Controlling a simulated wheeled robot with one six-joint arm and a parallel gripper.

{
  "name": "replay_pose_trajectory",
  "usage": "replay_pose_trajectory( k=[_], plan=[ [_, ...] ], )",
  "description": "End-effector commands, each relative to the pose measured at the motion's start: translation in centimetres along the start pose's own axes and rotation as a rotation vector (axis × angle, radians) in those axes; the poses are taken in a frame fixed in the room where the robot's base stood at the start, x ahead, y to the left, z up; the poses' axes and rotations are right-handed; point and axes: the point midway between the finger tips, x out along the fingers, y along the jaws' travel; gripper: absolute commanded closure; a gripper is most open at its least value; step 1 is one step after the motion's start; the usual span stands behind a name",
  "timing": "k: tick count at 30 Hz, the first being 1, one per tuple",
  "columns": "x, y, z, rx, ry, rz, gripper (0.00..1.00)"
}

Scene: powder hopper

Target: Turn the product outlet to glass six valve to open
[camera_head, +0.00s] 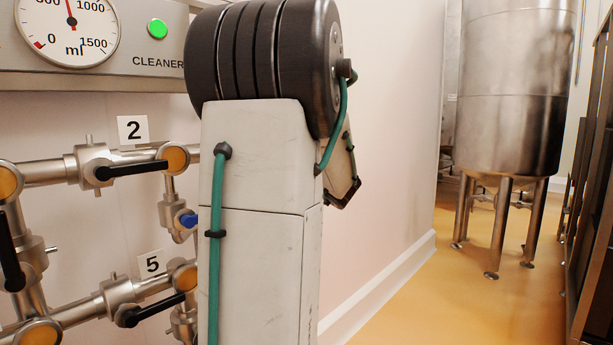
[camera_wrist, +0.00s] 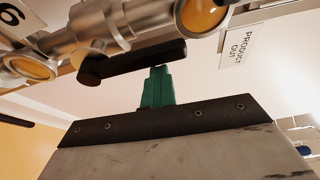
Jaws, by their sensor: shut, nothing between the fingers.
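The valve for glass six shows in the wrist view, with its black lever handle (camera_wrist: 135,63) lying roughly along its metal pipe. A plate marked 6 (camera_wrist: 12,18) is at the upper left, and a PRODUCT OUT label (camera_wrist: 238,38) hangs at the right. My gripper (camera_wrist: 160,72), with green fingers, is shut and empty. Its tip is right by the lever, close to its right half; I cannot tell whether they touch. In the head view my arm covers the area where this valve would be, and my gripper is hidden there.
Valve 2 has a black lever (camera_head: 132,170) and valve 5 another (camera_head: 155,310), both on pipes at the left. A blue fitting (camera_head: 189,220) sits between them. A gauge (camera_head: 68,28) and green button (camera_head: 158,29) are above. A steel tank (camera_head: 512,95) stands back right, with open floor before it.

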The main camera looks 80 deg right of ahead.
Motion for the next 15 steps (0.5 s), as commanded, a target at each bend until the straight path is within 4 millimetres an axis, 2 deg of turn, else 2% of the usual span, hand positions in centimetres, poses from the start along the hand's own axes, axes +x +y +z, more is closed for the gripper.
replay_pose_trajectory(
  k=[1,7,11,14,15],
  plan=[
    [0.2,0.1,1.5,-0.007,-0.035,-0.002,1.0],
    [0.5,0.0,1.3,-0.006,-0.038,-0.002,1.0],
    [1.9,0.0,-0.5,-0.002,-0.034,0.001,1.0],
    [3.6,0.3,-2.7,0.007,-0.027,0.008,1.0],
    [3.3,0.4,-3.5,0.01,-0.02,0.01,1.0]
  ],
)
